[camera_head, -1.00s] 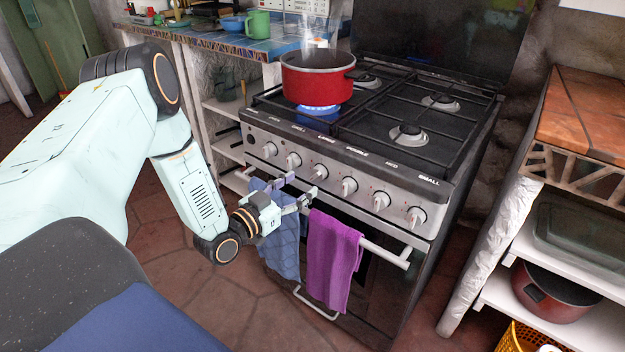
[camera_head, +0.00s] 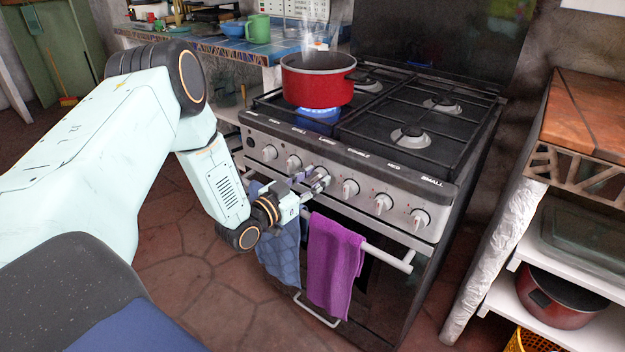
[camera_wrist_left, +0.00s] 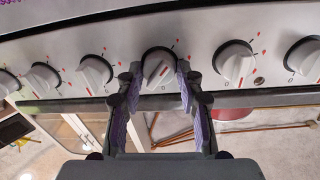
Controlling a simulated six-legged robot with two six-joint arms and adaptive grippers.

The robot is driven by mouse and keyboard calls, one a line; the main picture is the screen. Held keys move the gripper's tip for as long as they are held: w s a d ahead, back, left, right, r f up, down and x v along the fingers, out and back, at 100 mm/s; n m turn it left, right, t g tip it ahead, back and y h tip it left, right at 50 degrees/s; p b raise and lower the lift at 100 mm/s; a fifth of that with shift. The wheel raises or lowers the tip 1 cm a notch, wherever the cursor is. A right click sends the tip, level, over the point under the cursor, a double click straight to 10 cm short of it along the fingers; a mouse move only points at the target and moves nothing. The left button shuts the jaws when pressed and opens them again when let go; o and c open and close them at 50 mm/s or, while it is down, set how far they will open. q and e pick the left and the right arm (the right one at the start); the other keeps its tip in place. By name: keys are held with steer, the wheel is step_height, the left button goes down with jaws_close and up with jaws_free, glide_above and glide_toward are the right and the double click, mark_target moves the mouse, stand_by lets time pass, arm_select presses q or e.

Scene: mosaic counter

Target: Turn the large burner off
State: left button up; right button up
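The stove's large-burner knob (camera_head: 322,172) is below the "LARGE" label on the silver front panel. It also shows in the left wrist view (camera_wrist_left: 158,66), with a slanted red line. My left gripper (camera_head: 312,183) is at this knob. In the left wrist view my left gripper (camera_wrist_left: 159,76) is open, with one finger on each side of the knob; whether they touch it is unclear. My right gripper is not in view.
Other knobs flank this one, the closest being the double knob (camera_head: 349,188) and grill knob (camera_head: 293,163). Below are the oven handle bar (camera_head: 385,252), a purple towel (camera_head: 333,262) and a blue towel (camera_head: 280,250). A wooden-topped shelf (camera_head: 590,110) stands at the right.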

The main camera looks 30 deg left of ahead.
arm_select(q)
steer(key=c, duration=0.6)
steer(key=shift+c, duration=0.3)
